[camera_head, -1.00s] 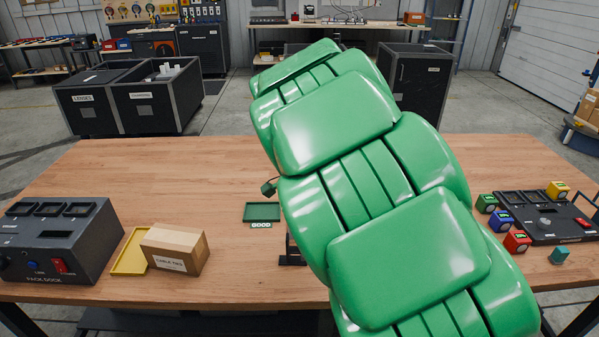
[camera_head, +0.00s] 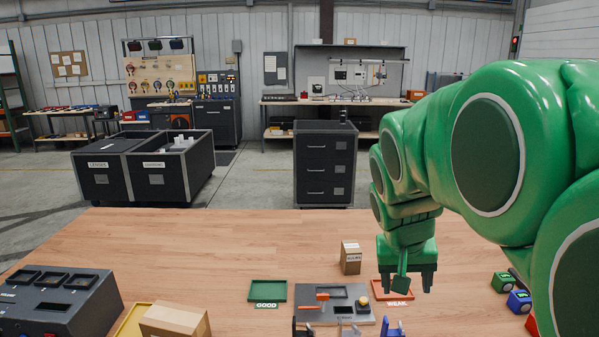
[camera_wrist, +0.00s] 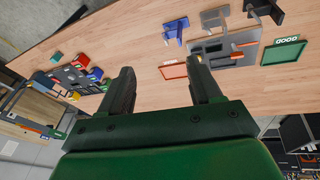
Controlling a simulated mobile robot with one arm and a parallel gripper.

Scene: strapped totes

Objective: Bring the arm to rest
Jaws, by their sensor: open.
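My green arm rises along the right side of the head view and bends down over the workbench (camera_head: 190,245). My gripper (camera_head: 407,285) hangs above the table, in front of the red tray labelled WEAK (camera_head: 390,297) in that view. Its two dark fingers are apart. In the wrist view my gripper (camera_wrist: 160,72) also shows spread fingers with nothing between them. The red tray (camera_wrist: 174,71) shows between the fingers there, beyond them. How high the fingertips are above the table I cannot tell exactly.
A green GOOD tray (camera_head: 267,291) and a grey fixture plate (camera_head: 345,306) lie left of the gripper. A small cardboard box (camera_head: 351,257) stands behind them. A dark dock (camera_head: 55,300) stands at left.

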